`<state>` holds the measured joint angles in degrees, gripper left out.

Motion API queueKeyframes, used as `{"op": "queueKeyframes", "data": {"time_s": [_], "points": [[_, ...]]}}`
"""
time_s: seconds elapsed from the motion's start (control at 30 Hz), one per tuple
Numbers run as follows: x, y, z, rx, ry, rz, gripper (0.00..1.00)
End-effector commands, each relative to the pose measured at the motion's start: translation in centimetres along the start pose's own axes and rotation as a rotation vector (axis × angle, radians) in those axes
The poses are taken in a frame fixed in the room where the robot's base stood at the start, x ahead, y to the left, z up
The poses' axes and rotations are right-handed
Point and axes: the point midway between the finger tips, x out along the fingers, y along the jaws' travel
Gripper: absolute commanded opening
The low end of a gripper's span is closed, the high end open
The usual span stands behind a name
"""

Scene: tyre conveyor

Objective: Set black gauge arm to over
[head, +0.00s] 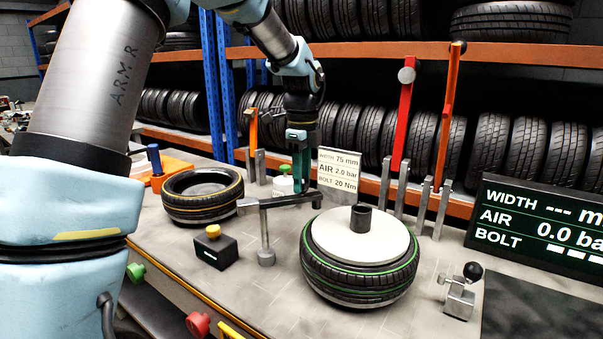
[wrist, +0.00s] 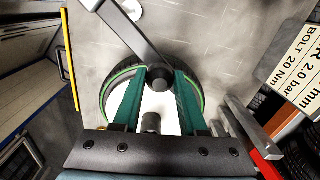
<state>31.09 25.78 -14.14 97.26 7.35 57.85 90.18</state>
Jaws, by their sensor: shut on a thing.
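The gauge arm is a grey bar (head: 278,201) on top of a short post (head: 265,235), left of the green-striped tyre (head: 362,270). A black knob (wrist: 160,79) is at the bar's end. My gripper (head: 301,182) points down at that end, and its green fingers (wrist: 163,92) are shut on the knob. In the wrist view the bar (wrist: 130,32) crosses the tyre's rim and the knob appears in front of the tyre's white disc (wrist: 130,110). The tyre's disc (head: 345,240) carries a short black cylinder (head: 361,218).
A yellow-striped tyre (head: 203,190) and a black box with a yellow button (head: 214,250) stand to the left. Upright levers, red (head: 404,120) and orange (head: 446,125), stand behind. A display (head: 540,230) shows width blank and air 0.0 bar. A small clamp (head: 460,295) stands front right.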

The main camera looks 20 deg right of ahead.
Motion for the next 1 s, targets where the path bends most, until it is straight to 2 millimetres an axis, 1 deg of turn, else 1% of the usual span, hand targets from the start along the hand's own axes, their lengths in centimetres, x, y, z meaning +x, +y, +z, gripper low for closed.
{"op": "queueKeyframes", "data": {"time_s": [0.03,0.2,0.5,0.73,1.0], "points": [[-0.2,0.3,-0.5,0.043,0.002,-0.001,0.0],[-0.2,1.5,-1.4,0.196,0.004,0.0,0.0],[-0.2,3.2,-2.4,0.404,0.004,-0.001,0.0],[-0.1,4.0,-2.7,0.496,0.004,-0.001,0.0],[0.0,4.3,-2.8,0.53,0.003,-0.001,0.0]]}}
